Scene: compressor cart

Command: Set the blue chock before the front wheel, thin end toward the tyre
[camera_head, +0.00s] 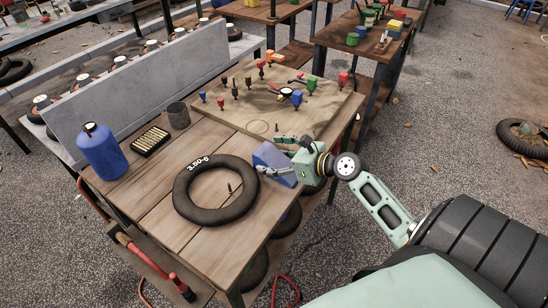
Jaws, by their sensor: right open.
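My right gripper (270,155) reaches in from the right, open. Its fingers lie at the chock, one at the far side and one across the near part; whether they touch it I cannot tell. The fingers hide part of the chock, and its thin end is hard to make out. Dark wheels (287,222) show below the cart top's right edge; which is the front wheel is unclear. My left gripper is not in view.
A blue bottle (101,152), a cartridge-like tray (150,140) and a grey cup (178,115) stand at the left. A board (318,118) with several small coloured fittings lies at the back.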

